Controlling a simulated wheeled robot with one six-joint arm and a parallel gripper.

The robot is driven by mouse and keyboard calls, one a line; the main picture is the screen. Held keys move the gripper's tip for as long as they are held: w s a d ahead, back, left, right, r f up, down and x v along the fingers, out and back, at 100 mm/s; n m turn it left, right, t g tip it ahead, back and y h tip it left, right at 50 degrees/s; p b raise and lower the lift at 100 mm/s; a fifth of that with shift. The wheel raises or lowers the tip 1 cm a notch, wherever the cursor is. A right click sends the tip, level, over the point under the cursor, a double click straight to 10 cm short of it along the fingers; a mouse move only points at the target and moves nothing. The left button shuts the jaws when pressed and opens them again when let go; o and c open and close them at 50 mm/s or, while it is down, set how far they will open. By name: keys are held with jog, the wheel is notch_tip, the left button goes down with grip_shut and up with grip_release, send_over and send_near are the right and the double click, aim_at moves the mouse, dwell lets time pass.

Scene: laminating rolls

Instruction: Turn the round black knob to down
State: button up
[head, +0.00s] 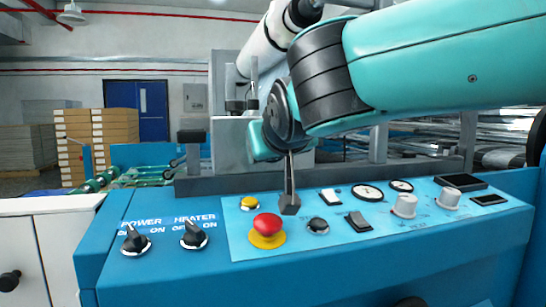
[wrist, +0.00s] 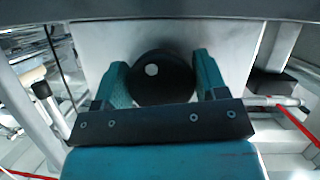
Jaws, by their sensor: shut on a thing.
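The round black knob (wrist: 168,85) fills the middle of the wrist view, against a pale grey metal face. A white dot shows on it, a little up and left of its centre. My gripper (wrist: 161,80) has one teal finger on each side of the knob and is shut on it. In the head view my gripper (head: 265,142) is in front of the grey machine housing behind the control panel. The knob is hidden there behind my gripper and wrist.
The blue control panel (head: 370,245) lies below my arm. It carries a red emergency button (head: 267,225), a lever (head: 290,203), a POWER knob (head: 135,240) and a HEATER knob (head: 194,235). Grey frame bars and rollers stand close behind. Stacked boxes (head: 100,140) are far left.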

jog(key=shift+f+m+y+b, duration=0.15)
jog(key=shift+m+y+b, duration=0.15)
jog(key=shift+m, duration=0.1)
dwell(0.3)
jog(key=o, duration=0.9)
jog(key=v, duration=0.5)
jog(key=p+v, duration=0.1)
jog(key=v, duration=0.5)
jog(key=p+v, duration=0.1)
jog(key=v, duration=0.5)
jog(key=shift+s+d+r, duration=0.1)
jog(key=shift+r, duration=0.25)
